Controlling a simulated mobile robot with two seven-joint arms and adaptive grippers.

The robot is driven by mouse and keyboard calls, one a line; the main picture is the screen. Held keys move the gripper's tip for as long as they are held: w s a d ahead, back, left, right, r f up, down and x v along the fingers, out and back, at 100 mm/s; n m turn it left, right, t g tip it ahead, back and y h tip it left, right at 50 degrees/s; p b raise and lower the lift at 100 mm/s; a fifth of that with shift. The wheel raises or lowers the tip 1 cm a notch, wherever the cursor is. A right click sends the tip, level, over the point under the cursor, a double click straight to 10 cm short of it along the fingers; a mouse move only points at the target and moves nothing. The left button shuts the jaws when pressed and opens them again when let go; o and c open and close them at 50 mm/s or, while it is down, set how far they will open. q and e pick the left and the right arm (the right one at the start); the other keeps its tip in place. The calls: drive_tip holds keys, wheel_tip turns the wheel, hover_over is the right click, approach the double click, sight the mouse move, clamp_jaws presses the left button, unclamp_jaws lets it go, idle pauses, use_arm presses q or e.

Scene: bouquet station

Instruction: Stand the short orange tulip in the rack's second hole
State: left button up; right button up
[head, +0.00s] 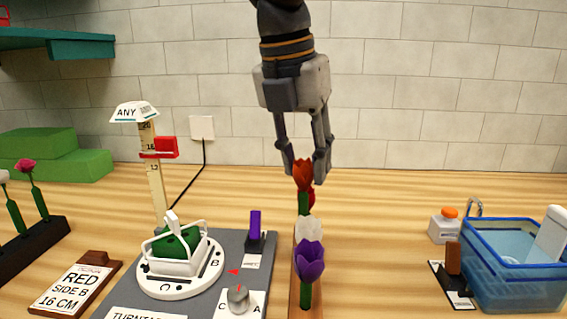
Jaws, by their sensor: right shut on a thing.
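My right gripper (307,168) comes down from the top centre and is shut on the orange tulip (303,176), fingers at its bloom. The tulip is upright, its green stem pointing down; the stem's lower end is hidden behind a white flower. A narrow wooden rack (293,292) runs away from me below, with a purple tulip (310,262) at the front, the white flower (308,230) behind it and a red bloom (312,196) further back. The rack's holes are hidden, so I cannot tell whether the stem is in one. My left gripper is not in view.
A dark rack (40,245) with flowers stands at the left. A grey turntable station (205,290) holds a white basket with green foam (178,246); a height gauge (153,180) stands behind. A blue water tub (510,280) is at the right.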

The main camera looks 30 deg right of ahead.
sight(308, 193)
drive_tip(key=shift+d+f, duration=0.15)
drive_tip(key=shift+d, duration=0.45)
drive_tip(key=shift+w+a+f, duration=0.15)
drive_tip(key=shift+a+f, duration=0.05)
drive_tip(key=shift+f, duration=0.8)
drive_tip(key=shift+a+x, duration=0.2)
drive_tip(key=shift+x, duration=0.7)
drive_tip(key=shift+a+x, duration=0.2)
drive_tip(key=shift+x, duration=0.75)
idle(1.7)
drive_tip(key=shift+s, duration=0.2)
idle(0.4)
drive_tip(key=o, duration=0.8)
drive_tip(key=shift+v, duration=3.2)
